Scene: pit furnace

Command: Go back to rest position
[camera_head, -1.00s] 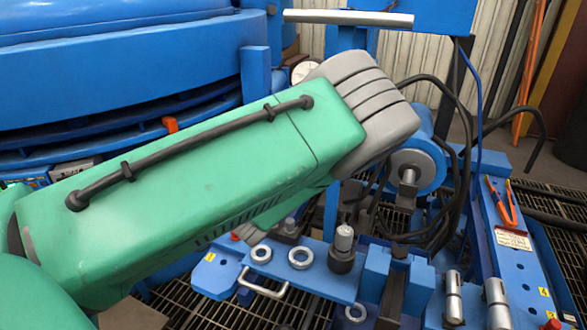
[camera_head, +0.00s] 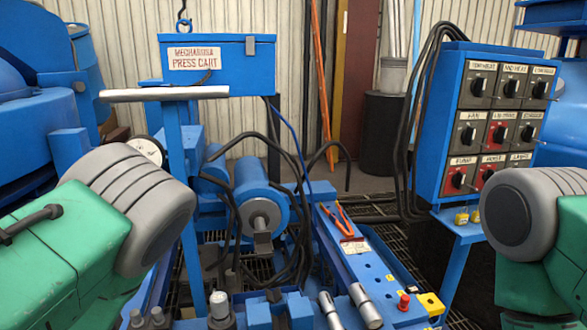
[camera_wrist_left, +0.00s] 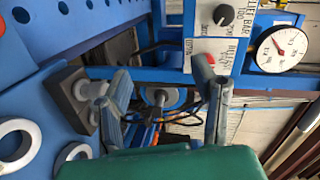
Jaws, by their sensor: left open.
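My left gripper (camera_wrist_left: 165,100) shows in the left wrist view with its two fingers spread apart and nothing between them. Its fingers are in front of the blue press cart's metal parts, with no clear contact. In the head view my green left arm (camera_head: 75,235) comes in at the lower left, ending in a grey ribbed cover; its gripper is not visible there. My green right arm (camera_head: 555,240) stands at the right edge with a similar grey cover. My right gripper is out of view.
The blue press cart (camera_head: 215,85) fills the middle, with a cylinder (camera_head: 262,205), cables and orange-handled pliers (camera_head: 345,220). A switch panel (camera_head: 500,125) with several knobs stands at the right. A dial gauge (camera_wrist_left: 283,48) and metal rings (camera_wrist_left: 17,140) show in the wrist view.

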